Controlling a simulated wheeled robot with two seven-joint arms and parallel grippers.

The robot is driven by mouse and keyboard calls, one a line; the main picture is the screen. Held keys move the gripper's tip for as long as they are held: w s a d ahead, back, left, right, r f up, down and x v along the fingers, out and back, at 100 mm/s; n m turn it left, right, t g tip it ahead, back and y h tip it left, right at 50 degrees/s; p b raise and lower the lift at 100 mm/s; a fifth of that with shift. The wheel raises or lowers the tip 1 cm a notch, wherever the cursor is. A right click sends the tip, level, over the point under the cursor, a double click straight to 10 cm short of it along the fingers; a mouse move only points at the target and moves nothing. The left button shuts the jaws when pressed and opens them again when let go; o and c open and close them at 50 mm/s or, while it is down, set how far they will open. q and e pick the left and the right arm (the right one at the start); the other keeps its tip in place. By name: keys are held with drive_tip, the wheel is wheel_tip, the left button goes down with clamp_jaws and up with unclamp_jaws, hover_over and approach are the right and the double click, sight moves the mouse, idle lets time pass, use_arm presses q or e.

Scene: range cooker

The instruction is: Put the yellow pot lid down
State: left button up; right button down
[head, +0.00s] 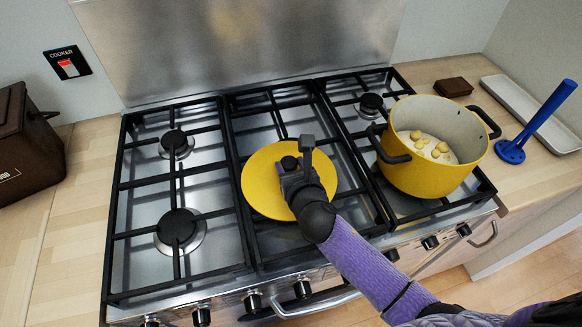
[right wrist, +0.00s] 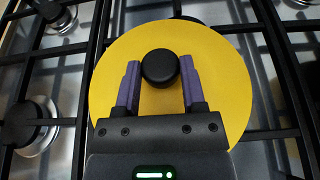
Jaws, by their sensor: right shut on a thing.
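The yellow pot lid (head: 262,192) is at the middle of the hob, over the black grates, and looks about level. I cannot tell whether it touches the grates. My right gripper (head: 292,166) is over the lid, shut on its round black knob. In the right wrist view the knob (right wrist: 160,68) is between the purple fingers, with the yellow lid (right wrist: 225,75) around it. The yellow pot (head: 420,175) stands uncovered on the right burners with several pale yellow round pieces (head: 432,147) inside. My left gripper is not in view.
The black grates (head: 180,200) and left burners are bare. A blue upright stand (head: 535,122), a white tray (head: 540,115) and a small brown block (head: 453,87) are on the right counter. A dark brown box (head: 28,140) is at the far left.

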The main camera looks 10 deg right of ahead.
drive_tip(key=shift+c, duration=1.6)
unclamp_jaws()
drive_tip(key=shift+o, duration=0.8)
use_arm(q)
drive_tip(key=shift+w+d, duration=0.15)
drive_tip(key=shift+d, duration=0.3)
use_arm(e)
drive_tip(key=shift+s+r, duration=0.2)
drive_tip(key=shift+s, duration=0.05)
use_arm(q)
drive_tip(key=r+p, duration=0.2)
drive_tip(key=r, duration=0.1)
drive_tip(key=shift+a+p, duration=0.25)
drive_tip(key=shift+p, duration=0.15)
use_arm(e)
drive_tip(key=v, duration=1.1)
drive_tip(key=shift+s, duration=0.25)
